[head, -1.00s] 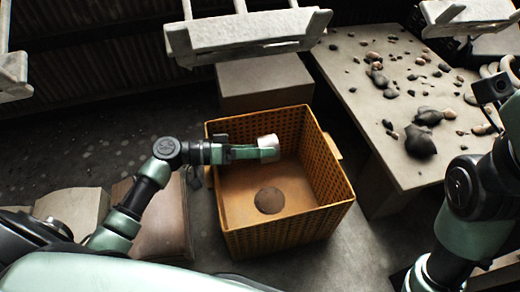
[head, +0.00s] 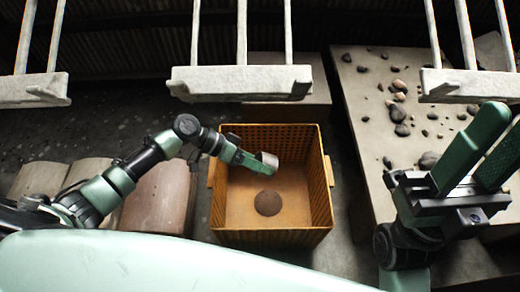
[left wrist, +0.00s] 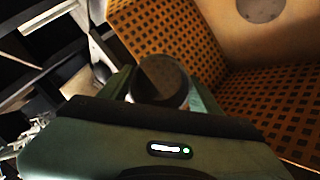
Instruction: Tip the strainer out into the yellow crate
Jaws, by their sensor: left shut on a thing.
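The yellow crate (head: 222,237) stands open on the floor in the middle of the head view. My left gripper (head: 256,162) is over the crate, shut on a small grey cup-like thing, apparently the strainer (head: 269,160). The strainer also shows between the fingers in the left wrist view (left wrist: 160,80); I cannot see whether anything is in it. A dark, round, flat-looking patch or disc (head: 267,203) is on the crate floor, below the strainer and apart from it. My right gripper (head: 500,128) is at the right with its green fingers apart and nothing visible between them.
A pale table (head: 365,95) with several dark and brown stones stands right of the crate. Pale hangers (head: 240,82) hang behind and above. A box (head: 275,112) is behind the crate, and brown blocks (head: 158,197) lie to its left.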

